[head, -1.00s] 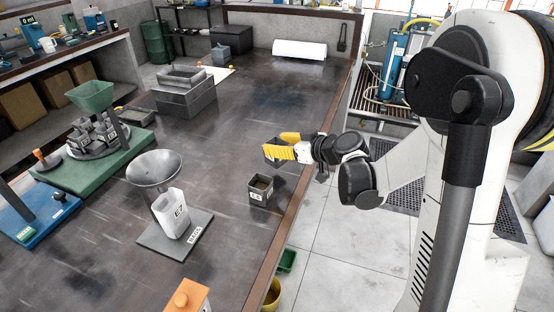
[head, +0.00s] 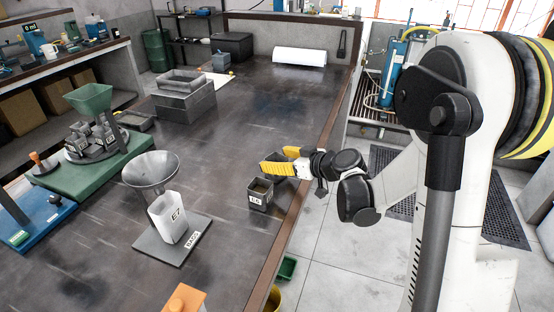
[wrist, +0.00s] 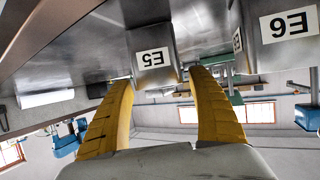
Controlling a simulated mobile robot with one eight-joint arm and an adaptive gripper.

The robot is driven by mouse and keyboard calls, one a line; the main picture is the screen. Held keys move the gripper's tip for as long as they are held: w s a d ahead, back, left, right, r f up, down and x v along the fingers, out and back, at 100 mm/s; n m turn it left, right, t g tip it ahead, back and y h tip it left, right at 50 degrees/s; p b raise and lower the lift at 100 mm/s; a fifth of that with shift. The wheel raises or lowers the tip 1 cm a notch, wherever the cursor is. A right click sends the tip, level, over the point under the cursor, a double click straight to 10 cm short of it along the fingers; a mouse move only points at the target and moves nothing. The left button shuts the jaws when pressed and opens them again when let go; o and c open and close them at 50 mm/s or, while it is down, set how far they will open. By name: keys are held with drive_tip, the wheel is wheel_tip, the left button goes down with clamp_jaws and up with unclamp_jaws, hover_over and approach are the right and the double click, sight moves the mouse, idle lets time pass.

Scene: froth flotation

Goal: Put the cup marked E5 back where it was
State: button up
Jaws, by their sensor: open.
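The cup marked E5 (wrist: 152,58) is a small grey metal cup, showing upside down in the wrist view between my gripper's two yellow fingers. In the head view, its dark rim (head: 284,156) shows at the fingers, which hide most of it. My gripper (head: 272,166) is open around the cup, low over the table's right side. In the wrist view, its fingertips (wrist: 160,78) reach both sides of the cup. I cannot tell whether the cup's base fully rests on the table.
A cup marked E6 (head: 260,195) stands close in front of my gripper, near the table's right edge. The table (head: 225,130) behind is largely clear.

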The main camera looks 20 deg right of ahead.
drive_tip(key=shift+r+p, duration=0.25)
drive_tip(key=shift+p, duration=0.05)
drive_tip(key=p+v, duration=0.3)
drive_tip(key=v, duration=0.8)
drive_tip(key=s+a+r+m+g+h, duration=0.2)
drive_tip(key=s+m+h, duration=0.1)
drive_tip(key=s, duration=0.7)
drive_tip(key=s+a+r+m+g+h, duration=0.2)
drive_tip(key=s+a+m+h, duration=0.1)
drive_tip(key=s, duration=0.8)
drive_tip(key=shift+a+h, duration=0.2)
drive_tip(key=shift+h, duration=0.3)
